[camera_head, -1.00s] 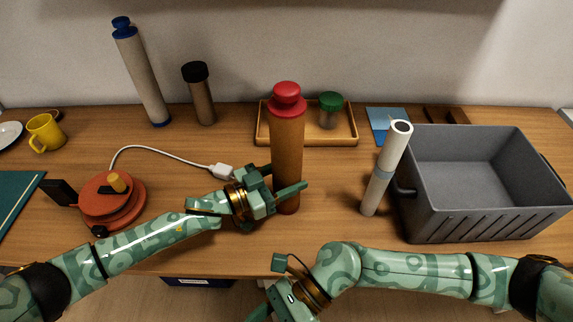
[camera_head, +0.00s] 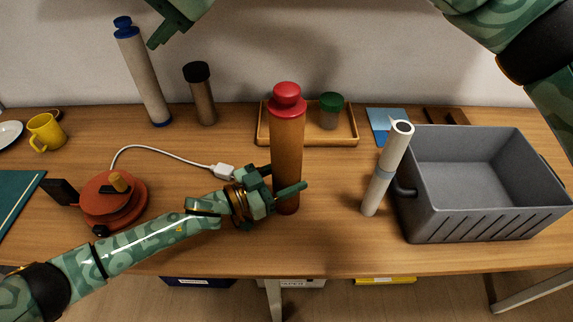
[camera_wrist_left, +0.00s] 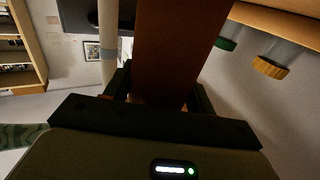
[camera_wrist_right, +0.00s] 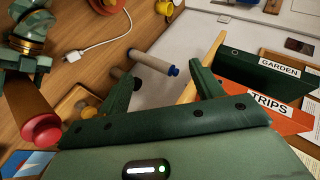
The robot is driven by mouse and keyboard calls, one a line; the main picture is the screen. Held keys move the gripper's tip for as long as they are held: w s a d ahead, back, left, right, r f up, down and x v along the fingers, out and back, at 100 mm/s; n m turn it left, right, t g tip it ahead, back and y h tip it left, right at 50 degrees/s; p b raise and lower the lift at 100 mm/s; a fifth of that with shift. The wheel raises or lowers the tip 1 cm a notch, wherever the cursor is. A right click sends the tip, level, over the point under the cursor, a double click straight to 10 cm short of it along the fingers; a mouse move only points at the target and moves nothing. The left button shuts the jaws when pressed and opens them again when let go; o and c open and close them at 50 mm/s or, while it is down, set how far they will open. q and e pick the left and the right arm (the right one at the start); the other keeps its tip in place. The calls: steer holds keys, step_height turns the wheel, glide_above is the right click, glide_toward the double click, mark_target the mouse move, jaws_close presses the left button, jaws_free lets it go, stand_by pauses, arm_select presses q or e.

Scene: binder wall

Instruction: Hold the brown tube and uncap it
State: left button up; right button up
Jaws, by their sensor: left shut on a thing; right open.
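The brown tube (camera_head: 287,150) stands upright on the desk with its red cap (camera_head: 287,97) on top. My left gripper (camera_head: 283,180) is shut around its lower part. In the left wrist view the brown tube (camera_wrist_left: 175,45) runs between the jaws. My right arm is raised at the top of the head view, and its gripper is mostly cut off there. In the right wrist view my right gripper (camera_wrist_right: 163,78) is open and empty. The red cap (camera_wrist_right: 42,131) shows at the lower left of that view, apart from the fingers.
A blue-capped tube (camera_head: 142,75) and a black-capped tube (camera_head: 202,98) stand at the back left. A wooden tray (camera_head: 345,139) holds a green-lidded jar (camera_head: 330,112). A white tube (camera_head: 380,180) stands beside a grey crate (camera_head: 420,222). Binders (camera_wrist_right: 270,75) show in the right wrist view.

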steer(key=w+d+f+m+g+h, duration=0.1)
steer(key=w+d+f+m+h, duration=0.1)
steer(key=w+d+f+m, duration=0.25)
steer(key=w+d+f+m+g+h, duration=0.1)
steer(key=w+d+m+h, duration=0.15)
steer(key=d+m, duration=0.35)
steer(key=m+g+h, duration=0.2)
steer(key=m+g, duration=0.1)
steer(key=m, duration=0.3)
glide_toward(292, 86)
steer(key=f, duration=0.1)
steer(key=shift+y, duration=0.25)
steer(key=x, duration=1.1)
steer(key=c, duration=0.6)
steer(key=shift+d+r, duration=0.1)
steer(key=shift+r, duration=2.95)
